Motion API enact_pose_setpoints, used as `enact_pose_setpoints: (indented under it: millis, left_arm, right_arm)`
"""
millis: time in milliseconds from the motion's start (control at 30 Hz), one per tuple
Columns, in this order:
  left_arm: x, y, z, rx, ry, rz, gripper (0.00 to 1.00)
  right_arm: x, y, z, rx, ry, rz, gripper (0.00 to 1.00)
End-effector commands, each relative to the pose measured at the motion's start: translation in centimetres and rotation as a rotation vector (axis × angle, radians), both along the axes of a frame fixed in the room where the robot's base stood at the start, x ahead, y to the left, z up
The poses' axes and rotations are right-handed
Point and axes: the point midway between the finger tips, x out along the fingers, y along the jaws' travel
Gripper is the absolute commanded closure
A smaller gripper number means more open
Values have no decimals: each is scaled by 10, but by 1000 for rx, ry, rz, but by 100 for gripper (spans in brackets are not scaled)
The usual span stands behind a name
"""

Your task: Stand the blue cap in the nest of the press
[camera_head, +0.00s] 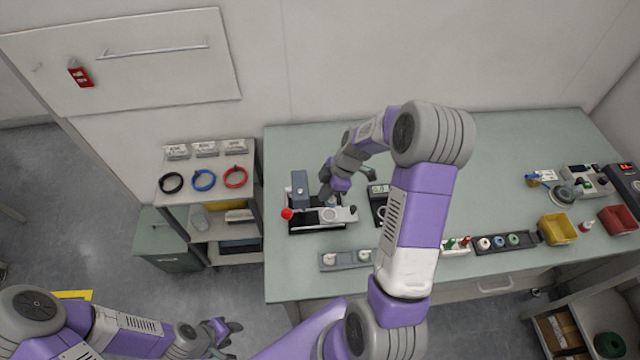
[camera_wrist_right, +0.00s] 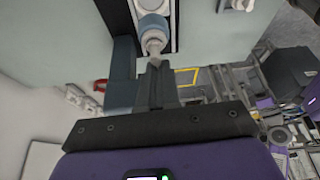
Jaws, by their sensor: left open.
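The press (camera_head: 300,188), with a blue-grey column, dark base and red knob, stands at the left of the bench. My right gripper (camera_head: 333,194) is over its middle, with the fingers close together. My left gripper (camera_head: 222,332) is open and empty, low over the floor, away from the bench.
A rack of caps (camera_head: 500,243), a yellow bin (camera_head: 557,229) and a red bin (camera_head: 617,220) are further right. A shelf (camera_head: 205,200) stands left.

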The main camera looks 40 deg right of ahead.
Motion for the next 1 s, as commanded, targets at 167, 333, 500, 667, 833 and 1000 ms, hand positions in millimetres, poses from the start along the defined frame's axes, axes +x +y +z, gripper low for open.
enact_pose_setpoints:
  millis: [167, 333, 500, 667, 833, 1000]
  left_arm:
    - [0, 0, -6, 0, 0, 0, 57]
    - [0, 0, -13, 0, -1, 0, 57]
    - [0, 0, -38, 0, -1, 0, 57]
    - [0, 0, -50, 0, -1, 0, 57]
    - [1, 0, -52, 0, -1, 0, 57]
    - [0, 0, -51, 0, -1, 0, 57]
  right_arm:
    - [0, 0, -15, 0, 2, -1, 100]
    - [0, 0, -35, 1, 2, -1, 100]
    - [0, 0, -53, 1, -1, 0, 100]
    - [0, 0, -62, 0, 0, -1, 100]
    - [0, 0, -64, 0, 0, -1, 100]
    - [0, 0, -62, 1, -1, -1, 100]
